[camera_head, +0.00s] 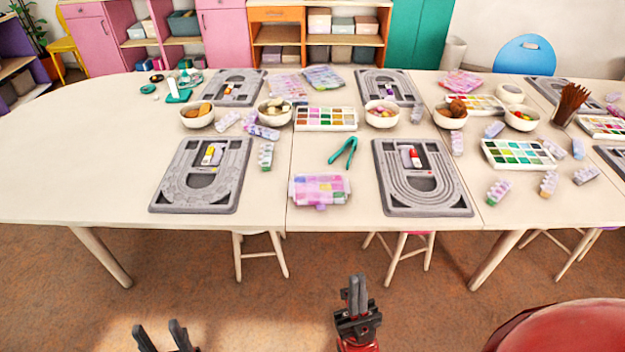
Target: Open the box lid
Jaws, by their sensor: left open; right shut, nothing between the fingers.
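A flat pink and purple box (320,189) lies near the front edge of the table, between two grey bead boards. Its lid looks shut, with a small tab at the front. My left gripper (162,334) is at the bottom of the view, open and empty, with its fingers apart. My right gripper (357,290) is shut and empty, with its fingers together. Both grippers appear in front of the table over the floor, apart from the box. The box's far side is hard to make out.
Grey bead boards (161,201) (454,208) lie left and right of the box. Stools stand under the table (60,190), whose left end is clear.

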